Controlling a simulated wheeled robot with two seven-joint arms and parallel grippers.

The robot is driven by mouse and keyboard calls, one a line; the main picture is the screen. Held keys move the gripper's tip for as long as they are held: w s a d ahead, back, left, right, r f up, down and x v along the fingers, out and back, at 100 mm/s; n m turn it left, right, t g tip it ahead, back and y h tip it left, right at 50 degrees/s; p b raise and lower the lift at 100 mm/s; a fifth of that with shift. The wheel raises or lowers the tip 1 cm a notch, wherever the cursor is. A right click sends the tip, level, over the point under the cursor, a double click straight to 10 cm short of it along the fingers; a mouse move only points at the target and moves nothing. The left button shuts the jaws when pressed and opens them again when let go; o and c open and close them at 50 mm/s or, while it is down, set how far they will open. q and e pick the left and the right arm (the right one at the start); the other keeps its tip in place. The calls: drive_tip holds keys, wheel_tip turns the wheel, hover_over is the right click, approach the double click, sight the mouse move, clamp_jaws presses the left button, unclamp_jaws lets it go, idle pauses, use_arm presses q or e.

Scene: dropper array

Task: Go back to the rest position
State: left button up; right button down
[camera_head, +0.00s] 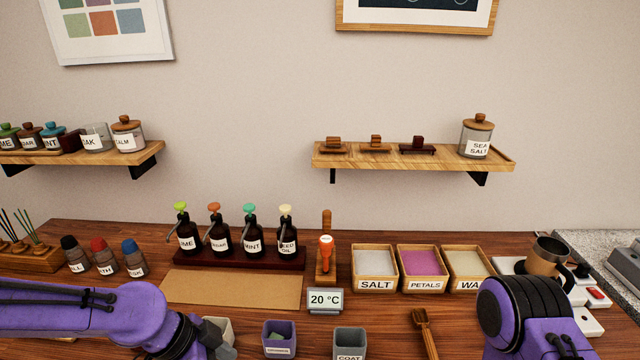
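My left purple arm (90,310) reaches in along the lower left and ends at a dark joint by the bottom edge. My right purple arm (536,318) shows as a rounded black and purple link at the lower right. Neither gripper's fingers can be seen; both are below or outside the picture. Dark pump bottles with lime (187,238), orange (219,242), mint (252,242) and cream (286,241) tops stand upright on a dark rack, apart from both arms.
Trays of salt (375,283), petals (424,284) and wax (466,282) stand right of the 20 °C display (324,300). A purple cup (279,325), a grey cup (349,337) and a wooden brush (424,325) are in front. A tan mat (230,290) lies bare.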

use_arm(q)
drive_tip(key=s+a+f+n+y+b, duration=0.15)
drive_tip(key=f+n, duration=0.25)
drive_tip(key=f, duration=0.4)
drive_tip(key=s+a+f+n+t+y+b, duration=0.1)
drive_tip(key=s+f+n+b, duration=0.15)
drive_tip(key=f, duration=0.65)
drive_tip(key=s+a+f+n+y+b, duration=0.1)
drive_tip(key=s+a+f+n+b, duration=0.15)
drive_tip(key=f+n, duration=0.4)
drive_tip(key=s+a+f+n+y+b, duration=0.2)
drive_tip(key=s+a+f+n, duration=0.1)
drive_tip(key=f, duration=0.4)
drive_tip(key=s+a+f+n+t+y+b, duration=0.1)
drive_tip(key=s+a+f+n+y+b, duration=0.2)
drive_tip(key=s+a+f, duration=0.3)
wheel_tip(320, 180, down, 2)
drive_tip(key=shift+s+n+y+b, duration=0.3)
drive_tip(key=shift+s+y+b, duration=0.05)
drive_tip(key=shift+s, duration=0.85)
